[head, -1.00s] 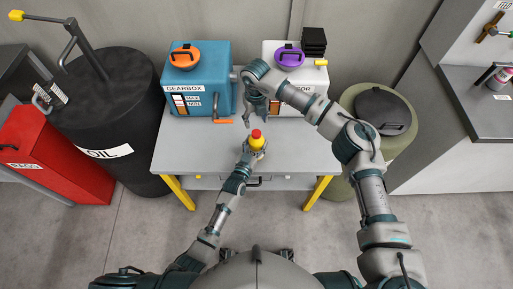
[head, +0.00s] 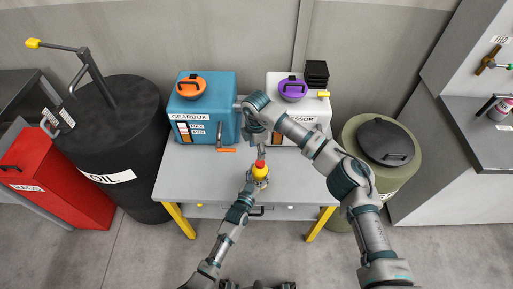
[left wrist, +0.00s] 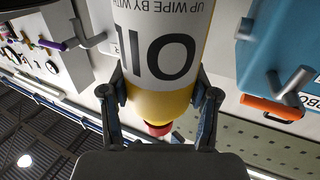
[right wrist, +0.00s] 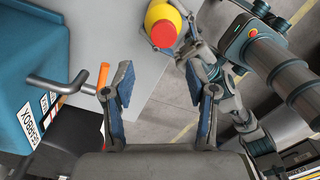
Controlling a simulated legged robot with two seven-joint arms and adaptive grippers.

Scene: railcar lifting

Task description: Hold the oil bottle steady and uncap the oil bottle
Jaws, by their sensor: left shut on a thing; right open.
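The oil bottle (head: 261,174) is yellow with a red cap (head: 260,164) on it and stands upright at the front of the grey table. My left gripper (left wrist: 160,96) is shut around the bottle, a finger on each side, below the white OIL label (left wrist: 160,50) as pictured in the left wrist view. My right gripper (right wrist: 159,78) is open and empty. In the right wrist view the yellow bottle (right wrist: 158,14) and red cap (right wrist: 164,33) lie beyond its fingertips, apart from them. In the head view it hangs just behind the cap.
The blue gearbox (head: 222,90) with an orange lid and a tap stands at the table's back left. The white compressor (head: 310,112) with a purple lid stands behind my right arm. A black oil drum (head: 125,130) is left of the table (head: 185,185), an olive drum (head: 405,180) right.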

